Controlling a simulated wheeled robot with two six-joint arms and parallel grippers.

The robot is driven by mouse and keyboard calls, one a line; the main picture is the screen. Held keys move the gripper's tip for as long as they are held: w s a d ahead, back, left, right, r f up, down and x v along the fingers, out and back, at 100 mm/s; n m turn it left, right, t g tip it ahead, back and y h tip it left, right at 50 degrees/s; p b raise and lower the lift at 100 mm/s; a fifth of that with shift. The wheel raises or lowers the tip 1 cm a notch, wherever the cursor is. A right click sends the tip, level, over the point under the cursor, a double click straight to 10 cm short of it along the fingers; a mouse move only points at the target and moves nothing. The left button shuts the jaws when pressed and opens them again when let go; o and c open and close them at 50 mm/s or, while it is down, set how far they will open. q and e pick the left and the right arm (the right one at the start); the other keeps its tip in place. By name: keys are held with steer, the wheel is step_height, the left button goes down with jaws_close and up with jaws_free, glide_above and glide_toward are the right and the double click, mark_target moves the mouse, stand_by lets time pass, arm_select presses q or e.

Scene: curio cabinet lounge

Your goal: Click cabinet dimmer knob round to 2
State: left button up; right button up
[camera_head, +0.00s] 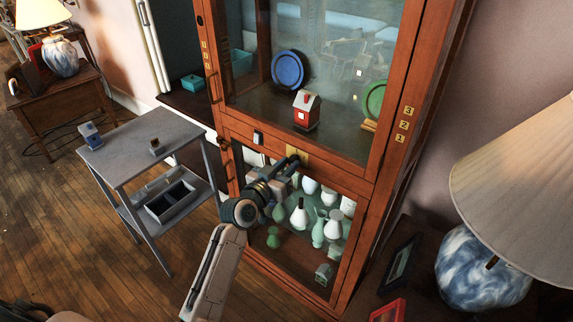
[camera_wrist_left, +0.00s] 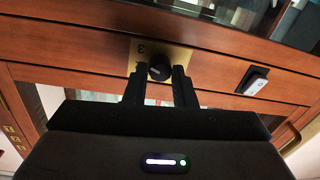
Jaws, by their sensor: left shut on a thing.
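The wooden cabinet (camera_head: 340,163) stands in the middle of the head view. Its dimmer knob is a round black knob on a brass plate (camera_head: 298,153) on the rail between the upper and lower glass doors. In the left wrist view the knob (camera_wrist_left: 160,69) sits between my fingertips, in front of the brass plate (camera_wrist_left: 178,56); a "3" shows on the plate left of the knob. My left gripper (camera_head: 293,163) is shut on the knob. In the head view my gripper mostly hides the knob, and its pointer cannot be made out. My right gripper is not in view.
A rocker switch (camera_head: 258,138) is on the same rail, left of the plate. Behind glass are a red house box (camera_head: 306,110) above and several vases below. A grey side table (camera_head: 145,148) stands left; a large lamp (camera_head: 480,270) stands right.

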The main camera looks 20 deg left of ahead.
arm_select(q)
steer(key=n+p, duration=0.1)
steer(key=n, duration=0.2)
steer(key=shift+r+p, duration=0.15)
steer(key=shift+p, duration=0.25)
steer(key=n+p, duration=0.1)
steer(key=n, duration=0.2)
steer(key=shift+n+p, duration=0.8)
steer(key=shift+n, duration=0.7)
steer(key=shift+a, duration=0.1)
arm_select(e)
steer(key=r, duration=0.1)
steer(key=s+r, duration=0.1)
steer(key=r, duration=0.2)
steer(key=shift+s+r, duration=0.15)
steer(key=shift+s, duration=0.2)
arm_select(q)
steer(key=shift+n, duration=0.4)
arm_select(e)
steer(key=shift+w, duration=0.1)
arm_select(q)
steer(key=o, duration=1)
steer(key=shift+s, duration=0.1)
